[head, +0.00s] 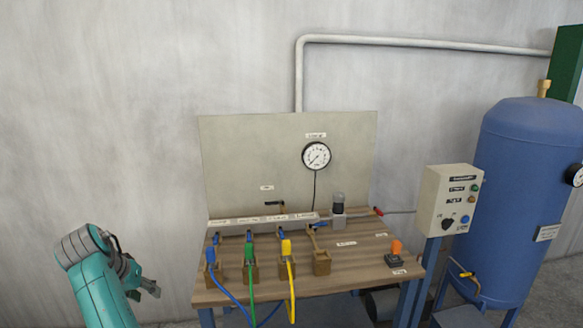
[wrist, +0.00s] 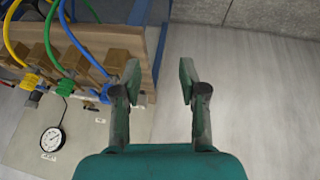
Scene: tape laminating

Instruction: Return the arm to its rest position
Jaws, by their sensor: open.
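My gripper (head: 146,290) is at the lower left in the head view, to the left of the wooden bench and apart from it. My teal arm shows beside it at the bottom left edge.
The wooden bench (head: 350,264) carries blue, green and yellow hoses in wooden blocks, a white manifold (head: 262,223) and an orange-topped button (head: 396,250). A gauge (head: 316,156) is on the back panel. A control box (head: 447,210) and blue tank (head: 520,200) stand right.

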